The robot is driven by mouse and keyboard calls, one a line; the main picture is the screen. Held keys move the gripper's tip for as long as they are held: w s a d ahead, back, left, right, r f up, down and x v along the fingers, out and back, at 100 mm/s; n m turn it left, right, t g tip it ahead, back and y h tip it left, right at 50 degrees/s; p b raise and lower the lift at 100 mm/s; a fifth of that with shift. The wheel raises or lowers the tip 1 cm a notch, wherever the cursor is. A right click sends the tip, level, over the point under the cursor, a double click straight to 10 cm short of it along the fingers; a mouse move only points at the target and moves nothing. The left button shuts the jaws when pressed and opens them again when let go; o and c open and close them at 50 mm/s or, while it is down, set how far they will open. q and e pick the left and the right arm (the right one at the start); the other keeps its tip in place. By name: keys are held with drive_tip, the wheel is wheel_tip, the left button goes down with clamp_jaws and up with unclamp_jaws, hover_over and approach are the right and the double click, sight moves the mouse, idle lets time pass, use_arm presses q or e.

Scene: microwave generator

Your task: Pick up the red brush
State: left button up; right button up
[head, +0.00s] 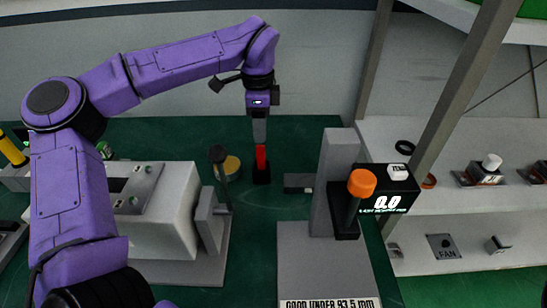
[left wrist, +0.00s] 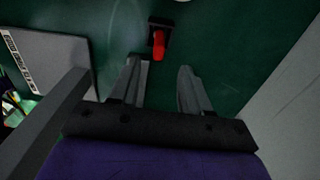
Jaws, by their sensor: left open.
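The red brush (head: 261,158) is at the back of the green table, with its red part rising from a dark base. In the left wrist view the red brush (left wrist: 159,44) shows just beyond my fingertips, in line with the gap between them. My left gripper (head: 259,139) points down directly above the brush in the head view and hides its upper part. In the left wrist view the left gripper (left wrist: 160,67) is open, with nothing between its fingers. My right gripper is not in view.
A grey gauge stand with an orange knob (head: 362,183) and display (head: 390,195) stands right of the brush. A white block fixture (head: 160,225) and a round yellowish piece (head: 231,167) are on the left. White shelves (head: 470,240) and a metal post are at the right.

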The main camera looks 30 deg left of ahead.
sight(262, 169)
use_arm(q)
wheel_tip(262, 169, down, 9)
drive_tip(key=shift+f+p, duration=0.2)
drive_tip(key=shift+p, duration=1)
drive_tip(key=shift+s+f, duration=0.15)
drive_tip(key=shift+f, duration=0.1)
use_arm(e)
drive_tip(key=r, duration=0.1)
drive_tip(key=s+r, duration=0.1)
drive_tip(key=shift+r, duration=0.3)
use_arm(q)
clamp_jaws()
